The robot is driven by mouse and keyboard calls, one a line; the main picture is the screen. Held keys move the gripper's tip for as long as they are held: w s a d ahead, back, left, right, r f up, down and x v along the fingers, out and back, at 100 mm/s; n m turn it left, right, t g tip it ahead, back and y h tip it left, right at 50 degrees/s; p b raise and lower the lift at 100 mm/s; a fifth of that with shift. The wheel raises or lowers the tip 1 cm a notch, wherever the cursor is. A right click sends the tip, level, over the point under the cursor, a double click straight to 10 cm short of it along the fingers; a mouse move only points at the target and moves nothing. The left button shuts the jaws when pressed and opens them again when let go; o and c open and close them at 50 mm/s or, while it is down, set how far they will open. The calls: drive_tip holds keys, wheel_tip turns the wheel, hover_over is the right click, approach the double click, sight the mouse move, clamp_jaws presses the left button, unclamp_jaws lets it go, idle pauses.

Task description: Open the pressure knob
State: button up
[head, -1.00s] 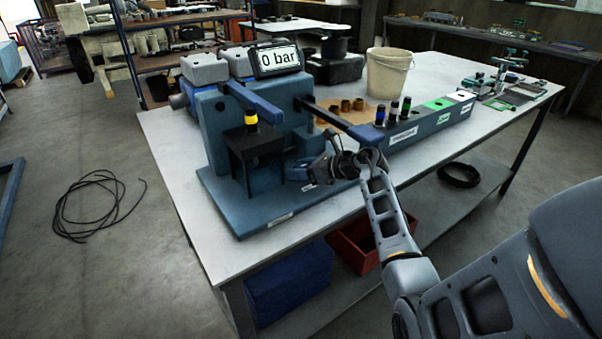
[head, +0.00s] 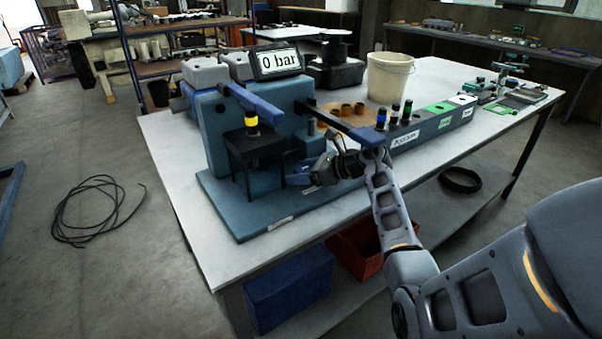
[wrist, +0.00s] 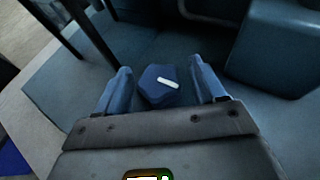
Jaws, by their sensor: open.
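The pressure knob (wrist: 158,88) is a dark blue faceted knob with a white mark on top, seen in the middle of the wrist view. My gripper (wrist: 160,68) is open, with one blue finger on each side of the knob. Small gaps show between the knob and both fingers. In the head view my gripper (head: 303,175) is low over the front of the blue test stand's base (head: 250,212), right of the black bracket (head: 255,145). There I cannot tell the knob apart from the blue fingers. The display (head: 277,61) reads 0 bar.
A blue arm or lever (head: 252,102) and a black bar (head: 335,119) stick out above my gripper. The rack (head: 430,128) with several dark injector-like parts stands to the right. A white bucket (head: 390,78) is behind it. The table's front strip (head: 215,245) is clear.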

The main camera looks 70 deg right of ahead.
drive_tip(key=shift+a+r+m+h+p, duration=0.1)
drive_tip(key=shift+r+m+h+p, duration=0.05)
drive_tip(key=shift+m+h+p, duration=0.65)
drive_tip(key=m+h+p, duration=0.2)
drive_tip(key=h, duration=0.1)
drive_tip(key=shift+m+g, duration=0.4)
drive_tip(key=v, duration=0.5)
drive_tip(key=b+v, duration=0.1)
drive_tip(key=v, duration=0.1)
drive_tip(key=shift+s+a, duration=0.3)
drive_tip(key=shift+a, duration=0.15)
drive_tip(key=w+a+t, duration=0.1)
drive_tip(key=a, duration=0.3)
drive_tip(key=w+a+m+t+y, duration=0.1)
drive_tip(key=a, duration=0.3)
drive_tip(key=w+a+r+m+t+y, duration=0.1)
drive_tip(key=a, duration=0.4)
drive_tip(key=shift+w, duration=0.4)
drive_tip(key=s+a+r+m+t+y, duration=0.1)
drive_tip(key=a+m, duration=0.4)
drive_tip(key=a, duration=0.8)
drive_tip(key=shift+s+a+r+t+y, duration=0.2)
drive_tip(key=shift+s+r+t+y, duration=0.25)
drive_tip(key=shift+r+t, duration=0.6)
drive_tip(key=shift+f, duration=0.15)
